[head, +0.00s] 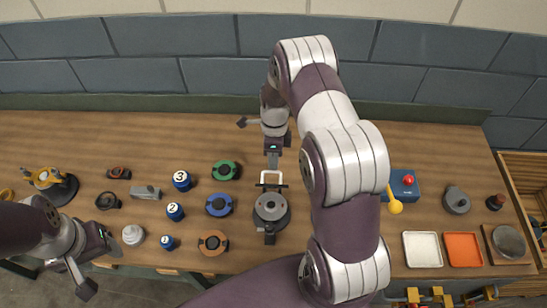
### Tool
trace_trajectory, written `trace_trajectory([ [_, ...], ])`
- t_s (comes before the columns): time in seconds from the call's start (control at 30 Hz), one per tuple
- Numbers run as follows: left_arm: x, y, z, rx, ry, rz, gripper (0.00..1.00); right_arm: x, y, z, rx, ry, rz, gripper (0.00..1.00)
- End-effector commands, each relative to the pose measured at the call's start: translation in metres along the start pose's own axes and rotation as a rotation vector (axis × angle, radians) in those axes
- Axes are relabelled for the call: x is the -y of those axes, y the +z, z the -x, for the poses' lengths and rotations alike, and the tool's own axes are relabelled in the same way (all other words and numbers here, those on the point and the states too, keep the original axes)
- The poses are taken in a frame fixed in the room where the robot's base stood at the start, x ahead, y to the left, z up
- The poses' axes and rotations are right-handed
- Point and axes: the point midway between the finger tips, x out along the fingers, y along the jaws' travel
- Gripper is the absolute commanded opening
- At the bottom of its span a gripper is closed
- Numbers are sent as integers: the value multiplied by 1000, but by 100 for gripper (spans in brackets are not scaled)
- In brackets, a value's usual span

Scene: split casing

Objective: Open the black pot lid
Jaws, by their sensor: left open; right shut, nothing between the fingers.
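A dark grey round pot with a black lid (270,207) stands on the table near the middle. A pale loop handle (271,179) shows at its far side and a black tab at its near side. The lid looks seated on the pot. My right gripper (272,163) is shut and empty, just beyond the pale handle. I cannot tell whether it touches the handle. My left gripper (103,268) is open and empty at the near left edge of the table, far from the pot.
Blue numbered weights (181,180) and green, blue and orange round pieces (214,243) stand left of the pot. A blue box with a red button (405,185), a yellow spoon-like thing (394,204), and white and orange trays (463,249) lie right. My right arm covers the table between.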

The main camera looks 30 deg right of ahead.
Motion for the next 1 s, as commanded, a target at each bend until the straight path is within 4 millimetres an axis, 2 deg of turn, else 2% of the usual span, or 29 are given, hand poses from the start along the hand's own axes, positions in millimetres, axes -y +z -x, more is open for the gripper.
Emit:
trace_trajectory([
  [0.17,0,0,1,0,0,0,57,-9,0,-1,0,-47,2,0],
  [0.47,0,0,1,0,0,0,57,-9,0,-1,1,-48,1,0],
  [0.57,0,0,-4,0,0,0,57,-8,0,4,2,-51,2,0],
  [0.67,0,2,-14,0,0,0,57,-9,0,22,3,-54,2,0],
  [0.83,0,4,-31,0,0,0,57,-12,0,68,4,-56,2,0],
  [0.9,0,3,-25,1,0,0,57,-15,0,92,2,-53,2,0],
  [0.97,0,3,-24,0,0,0,57,-17,0,104,2,-53,2,0],
  [1.0,0,1,-10,0,0,0,57,-19,0,118,1,-50,1,0],
])
